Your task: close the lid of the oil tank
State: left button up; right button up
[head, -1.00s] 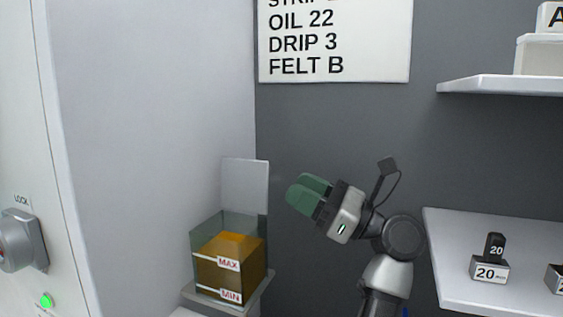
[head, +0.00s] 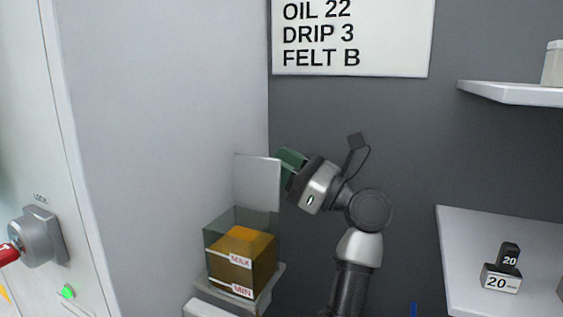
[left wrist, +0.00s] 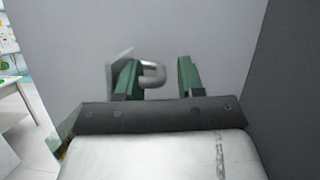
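The oil tank (head: 212,262) is a clear box with amber oil and MAX and MIN labels, on a small ledge at the wall in the head view. Its lid (head: 257,184), a pale flat panel, stands upright at the tank's back, so the tank is open. My left gripper (head: 291,163) has green fingers and is at the lid's upper right edge, partly hidden behind it. In the left wrist view my left gripper (left wrist: 158,78) is open. The lid (left wrist: 116,66) shows nearly edge-on there, with a grey loop handle (left wrist: 153,74) between the fingers, nearer the left one. My right gripper is not seen.
A lock (head: 40,236) with a red piece and a green light (head: 68,292) is on the panel at left. A sign (head: 350,38) hangs on the dark wall. At right are a shelf (head: 510,93) and a counter (head: 470,250) with a block marked 20 (head: 501,278).

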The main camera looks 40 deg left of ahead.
pick_arm(q)
grip_shut()
